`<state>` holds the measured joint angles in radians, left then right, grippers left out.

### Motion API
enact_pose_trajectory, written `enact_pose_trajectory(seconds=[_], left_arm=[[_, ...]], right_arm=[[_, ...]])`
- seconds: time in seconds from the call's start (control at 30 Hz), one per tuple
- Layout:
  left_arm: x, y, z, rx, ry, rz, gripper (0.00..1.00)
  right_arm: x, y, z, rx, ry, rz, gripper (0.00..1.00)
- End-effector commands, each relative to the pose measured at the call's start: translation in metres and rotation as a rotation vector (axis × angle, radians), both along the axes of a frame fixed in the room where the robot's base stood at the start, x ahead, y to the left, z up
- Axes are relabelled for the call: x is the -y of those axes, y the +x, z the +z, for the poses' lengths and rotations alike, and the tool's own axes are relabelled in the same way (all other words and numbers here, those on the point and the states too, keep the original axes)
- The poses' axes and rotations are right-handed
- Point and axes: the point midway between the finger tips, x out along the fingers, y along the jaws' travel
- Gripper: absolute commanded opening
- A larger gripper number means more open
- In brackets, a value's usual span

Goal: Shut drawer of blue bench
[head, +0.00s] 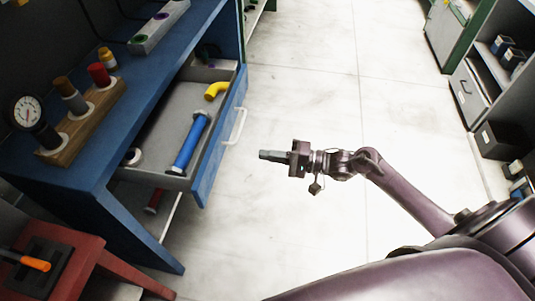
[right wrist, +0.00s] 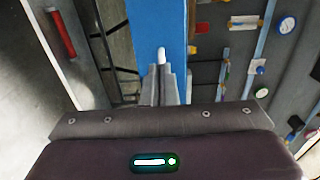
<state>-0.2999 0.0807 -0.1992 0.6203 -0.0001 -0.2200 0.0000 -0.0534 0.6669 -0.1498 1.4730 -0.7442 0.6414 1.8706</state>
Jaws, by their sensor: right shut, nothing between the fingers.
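The blue bench (head: 130,110) stands at the left in the head view. Its drawer (head: 218,140) is pulled out, with a blue front and a pale handle (head: 235,127). A blue rod-like piece (head: 190,143) and a yellow elbow (head: 215,91) lie inside. My right gripper (head: 263,155) is shut and empty, to the right of the drawer front and apart from the handle in the head view. In the right wrist view, the fingers (right wrist: 164,88) point at the blue drawer front (right wrist: 158,28), with the pale handle (right wrist: 161,56) just beyond the tips. My left gripper is not in view.
A gauge (head: 28,112) and a wooden block with several cylinders (head: 85,122) stand on the bench. A red stool-like table (head: 60,245) is at the lower left. Grey shelving (head: 480,90) is at the right. The pale floor (head: 320,90) between is clear.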

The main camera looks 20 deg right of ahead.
Motion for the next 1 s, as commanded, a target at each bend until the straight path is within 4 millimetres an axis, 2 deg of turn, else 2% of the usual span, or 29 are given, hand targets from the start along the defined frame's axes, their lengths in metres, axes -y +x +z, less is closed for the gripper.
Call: enact_pose_trajectory(seconds=[0.1,0.3,0.5,0.7,1.0], left_arm=[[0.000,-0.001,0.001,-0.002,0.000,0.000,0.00],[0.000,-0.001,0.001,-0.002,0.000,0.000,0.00],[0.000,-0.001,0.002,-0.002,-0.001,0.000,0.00],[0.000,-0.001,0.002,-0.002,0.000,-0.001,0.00],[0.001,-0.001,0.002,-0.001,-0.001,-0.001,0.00]], right_arm=[[-0.023,0.016,0.002,0.004,0.004,0.000,0.00],[-0.058,0.039,0.001,0.002,0.001,0.000,0.00],[-0.079,0.054,0.000,0.001,-0.001,-0.002,0.00],[-0.087,0.059,-0.001,0.000,-0.001,-0.002,0.00],[-0.087,0.059,-0.001,0.000,-0.001,-0.003,0.00]])
